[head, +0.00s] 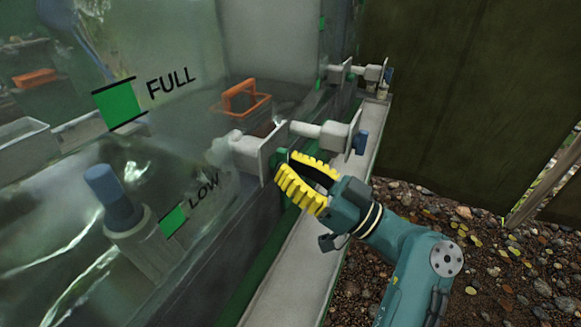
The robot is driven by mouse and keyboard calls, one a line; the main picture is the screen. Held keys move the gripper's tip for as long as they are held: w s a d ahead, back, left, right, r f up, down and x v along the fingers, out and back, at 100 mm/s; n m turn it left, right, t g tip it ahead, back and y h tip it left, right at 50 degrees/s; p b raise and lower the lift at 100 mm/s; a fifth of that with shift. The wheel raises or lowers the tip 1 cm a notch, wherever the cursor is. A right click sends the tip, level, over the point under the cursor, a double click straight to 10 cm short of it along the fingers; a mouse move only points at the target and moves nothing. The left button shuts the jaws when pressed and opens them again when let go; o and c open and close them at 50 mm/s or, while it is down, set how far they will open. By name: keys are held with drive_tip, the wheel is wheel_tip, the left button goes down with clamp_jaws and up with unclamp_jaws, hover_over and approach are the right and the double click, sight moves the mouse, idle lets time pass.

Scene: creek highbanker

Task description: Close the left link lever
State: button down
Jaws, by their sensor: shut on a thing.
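My gripper (292,172) has ribbed yellow fingers and reaches in from the lower right to the nearer grey pipe fitting (272,150) on the tank wall. Its fingertips are closed around a small green piece (282,154) beside that fitting, which looks like the left link lever. The fingers hide most of it, so its angle cannot be told. A pale pipe runs right from the fitting to a plate with a blue handle (360,143), which stands apart from the fingers. A similar farther fitting (340,73) has no gripper at it.
The clear tank wall with FULL and LOW marks (118,103) fills the left. An orange-handled item (241,98) shows behind it. A blue-capped pipe (110,197) stands at lower left. A pale ledge (292,285) runs below the fittings. Gravel (490,265) lies right.

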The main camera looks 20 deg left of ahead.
drive_tip(key=shift+a+n+g, duration=0.1)
drive_tip(key=shift+n+g, duration=0.3)
drive_tip(key=shift+n, duration=0.1)
drive_tip(key=c, duration=0.9)
unclamp_jaws()
drive_tip(key=shift+a+r, duration=0.1)
drive_tip(key=shift+a, duration=0.05)
drive_tip(key=shift+d, duration=0.2)
drive_tip(key=v, duration=1.2)
drive_tip(key=shift+a, duration=0.1)
drive_tip(key=d, duration=1.2)
drive_tip(key=shift+s, duration=0.25)
